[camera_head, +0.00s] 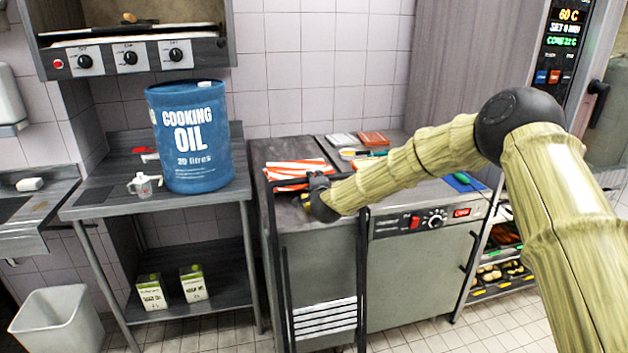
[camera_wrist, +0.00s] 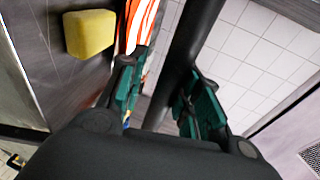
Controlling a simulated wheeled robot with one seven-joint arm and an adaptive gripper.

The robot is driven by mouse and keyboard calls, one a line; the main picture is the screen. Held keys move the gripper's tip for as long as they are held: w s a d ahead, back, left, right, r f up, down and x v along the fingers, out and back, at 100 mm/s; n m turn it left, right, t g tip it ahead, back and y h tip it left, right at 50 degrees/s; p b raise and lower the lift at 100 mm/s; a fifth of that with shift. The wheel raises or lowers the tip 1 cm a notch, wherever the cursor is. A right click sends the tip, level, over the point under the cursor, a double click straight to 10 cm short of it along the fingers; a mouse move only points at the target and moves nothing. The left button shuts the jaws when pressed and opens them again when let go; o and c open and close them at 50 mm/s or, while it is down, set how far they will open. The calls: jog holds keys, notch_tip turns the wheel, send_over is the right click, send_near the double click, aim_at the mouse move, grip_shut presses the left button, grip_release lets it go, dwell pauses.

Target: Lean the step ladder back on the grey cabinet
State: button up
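The step ladder (camera_head: 362,275) is a dark frame with two long rails, a top bar and pale ribbed steps low down. It stands upright in front of the grey cabinet (camera_head: 410,282); I cannot tell whether its top touches the cabinet. My gripper (camera_head: 318,190) is at the ladder's top bar. In the wrist view, my green-padded fingers (camera_wrist: 160,95) are apart, with a dark bar of the ladder (camera_wrist: 198,35) running between them. A gap shows between the bar and the left finger. My gripper partly hides the ladder's top in the head view.
A striped orange and white cloth (camera_head: 298,170) and several small items lie on the cabinet top. A yellow block (camera_wrist: 90,33) lies near my left finger. A blue oil drum (camera_head: 190,140) stands on the left table. A white bin (camera_head: 58,322) stands on the floor.

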jog(key=o, duration=0.3)
notch_tip(320, 180, down, 2)
jog(key=shift+r, duration=0.1)
jog(key=shift+r, duration=0.1)
jog(key=v, duration=1.2)
notch_tip(320, 180, up, 8)
jog(key=p, duration=0.3)
jog(key=shift+r+p, duration=0.2)
jog(key=shift+p, duration=0.1)
dwell(1.0)
